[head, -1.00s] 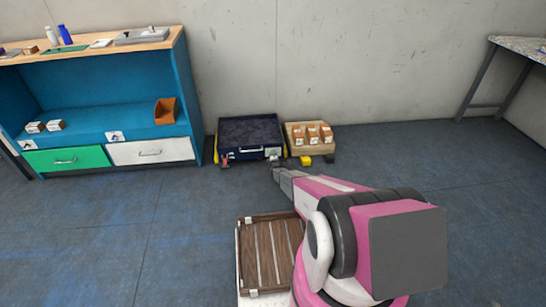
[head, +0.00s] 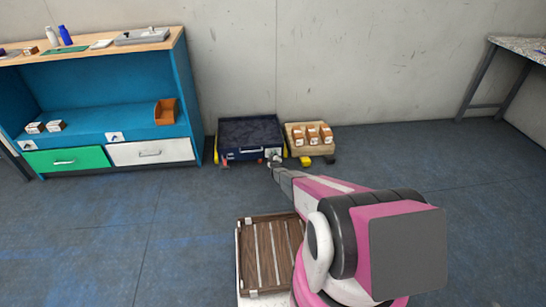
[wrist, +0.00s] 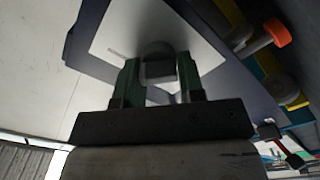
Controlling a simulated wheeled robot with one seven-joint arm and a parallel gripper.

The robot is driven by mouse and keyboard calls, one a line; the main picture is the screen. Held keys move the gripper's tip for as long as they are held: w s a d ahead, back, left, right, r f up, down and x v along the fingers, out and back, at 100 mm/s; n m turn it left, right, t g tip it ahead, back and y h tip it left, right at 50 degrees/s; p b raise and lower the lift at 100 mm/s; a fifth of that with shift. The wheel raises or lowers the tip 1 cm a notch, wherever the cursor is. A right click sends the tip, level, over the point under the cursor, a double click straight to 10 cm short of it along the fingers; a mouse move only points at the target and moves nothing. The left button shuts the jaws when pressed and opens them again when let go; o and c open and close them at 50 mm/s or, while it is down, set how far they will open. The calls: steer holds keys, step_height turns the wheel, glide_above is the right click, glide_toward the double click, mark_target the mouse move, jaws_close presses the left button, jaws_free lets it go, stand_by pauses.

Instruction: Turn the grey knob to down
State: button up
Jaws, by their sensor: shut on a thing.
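The grey knob (wrist: 158,66) shows in the wrist view as a rounded piece in front of a pale panel (wrist: 110,45). My gripper (wrist: 158,78) has its two green fingers on either side of it and is shut on it. The fingers hide the knob's sides, and its pointing direction cannot be told. In the head view my gripper (head: 272,162) is at the front right of a dark blue case (head: 250,135), where the knob is too small to make out.
An orange-red knob (wrist: 275,33) sits to the right in the wrist view. A wooden crate (head: 309,149) with three small boxes stands right of the case, against the wall. A blue shelf unit (head: 95,85) stands at left. Open floor lies around.

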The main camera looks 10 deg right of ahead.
steer(key=shift+d+m, duration=0.1)
steer(key=shift+m, duration=0.5)
steer(key=o, duration=0.9)
